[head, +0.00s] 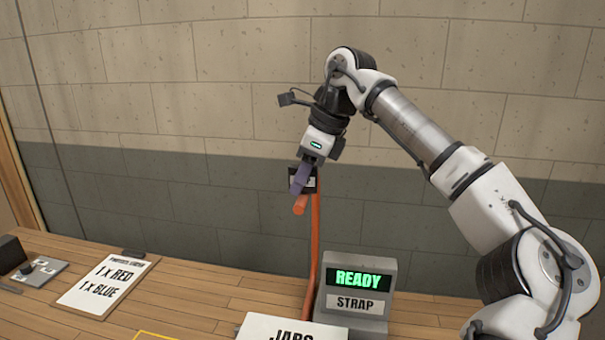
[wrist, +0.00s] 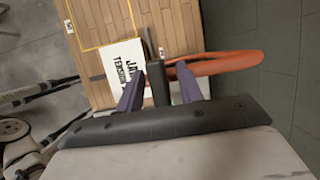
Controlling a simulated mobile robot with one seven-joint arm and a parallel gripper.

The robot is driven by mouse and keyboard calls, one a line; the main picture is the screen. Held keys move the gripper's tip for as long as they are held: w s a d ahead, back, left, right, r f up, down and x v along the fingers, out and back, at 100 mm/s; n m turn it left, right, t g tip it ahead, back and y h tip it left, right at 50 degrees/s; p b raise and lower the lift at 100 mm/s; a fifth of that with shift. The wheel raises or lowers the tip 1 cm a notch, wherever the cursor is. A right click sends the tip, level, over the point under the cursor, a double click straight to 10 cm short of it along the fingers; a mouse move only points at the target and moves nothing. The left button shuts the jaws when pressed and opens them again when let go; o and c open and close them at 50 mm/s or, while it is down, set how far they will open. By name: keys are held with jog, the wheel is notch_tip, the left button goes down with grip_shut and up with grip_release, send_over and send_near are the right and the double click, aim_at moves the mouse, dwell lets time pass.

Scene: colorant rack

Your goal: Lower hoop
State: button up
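The orange hoop (head: 313,245) stands raised; in the head view it shows nearly edge-on as a tall bar beside the strap box (head: 357,304). In the wrist view it is a long orange loop (wrist: 225,64) reaching right. A black block with a white label (head: 302,183) is at its upper part. My gripper (head: 301,185) is at this block. In the wrist view the dark block (wrist: 158,85) lies between my two purple fingers, close to the left one, with a narrow gap showing by the right one. I cannot tell whether they press on it.
The strap box reads READY in green. A clipboard (head: 107,283) listing 1 x red and 1 x blue lies at left, near a small grey panel (head: 35,271). A wall rises behind.

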jog(key=shift+c, duration=0.3)
grip_shut()
